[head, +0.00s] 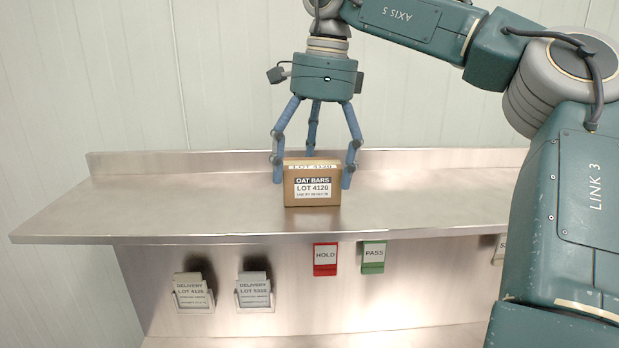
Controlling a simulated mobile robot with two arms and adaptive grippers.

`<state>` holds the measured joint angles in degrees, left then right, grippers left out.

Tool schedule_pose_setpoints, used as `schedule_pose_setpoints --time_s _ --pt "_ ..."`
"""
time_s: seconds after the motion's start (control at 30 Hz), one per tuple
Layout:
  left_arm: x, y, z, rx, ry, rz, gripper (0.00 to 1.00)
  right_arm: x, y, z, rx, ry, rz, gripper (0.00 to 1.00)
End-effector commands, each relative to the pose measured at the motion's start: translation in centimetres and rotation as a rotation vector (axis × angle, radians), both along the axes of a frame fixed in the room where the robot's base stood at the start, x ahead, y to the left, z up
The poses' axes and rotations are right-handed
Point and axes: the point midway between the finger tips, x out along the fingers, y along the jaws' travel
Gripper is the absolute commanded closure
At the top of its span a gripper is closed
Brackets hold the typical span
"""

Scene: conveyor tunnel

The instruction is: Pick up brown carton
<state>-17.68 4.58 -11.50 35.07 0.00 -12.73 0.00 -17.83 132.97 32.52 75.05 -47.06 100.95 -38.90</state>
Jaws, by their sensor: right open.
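The brown carton (313,203) stands upright on the metal shelf (180,205), near its front edge. Its label reads "OAT BARS LOT 4120". My right gripper (312,170) points straight down over the carton, with three blue fingers spread open. One finger is at the carton's left side and one at its right side; the third is behind it. I cannot tell whether the fingers touch the carton. My left gripper is not in view.
Below the shelf edge hang a red HOLD tag (325,258), a green PASS tag (373,256) and two holders with delivery cards, one on the left (193,292) and one beside it (254,290). A low lip runs along the shelf's back. The shelf's left part is clear.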

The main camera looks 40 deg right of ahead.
Motion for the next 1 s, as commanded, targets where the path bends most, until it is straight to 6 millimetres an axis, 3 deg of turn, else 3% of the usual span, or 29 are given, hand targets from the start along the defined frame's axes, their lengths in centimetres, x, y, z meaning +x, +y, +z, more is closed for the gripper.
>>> schedule_pose_setpoints --time_s 0.1,0.2,0.47,0.73,1.0 --pt "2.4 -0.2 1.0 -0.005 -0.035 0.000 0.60 0.0 0.1 -1.4 0.002 0.001 0.002 0.11" --pt "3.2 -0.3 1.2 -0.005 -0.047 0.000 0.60 0.0 0.3 -2.3 0.002 0.001 0.002 0.11" --pt "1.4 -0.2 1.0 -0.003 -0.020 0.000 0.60 0.1 0.3 -2.6 0.000 -0.001 0.000 0.11" --pt "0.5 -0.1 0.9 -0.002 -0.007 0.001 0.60 0.1 0.3 -2.6 0.001 -0.001 0.000 0.65" --pt "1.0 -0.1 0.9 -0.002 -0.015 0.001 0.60 0.1 0.2 -2.5 0.000 -0.003 0.000 0.67"
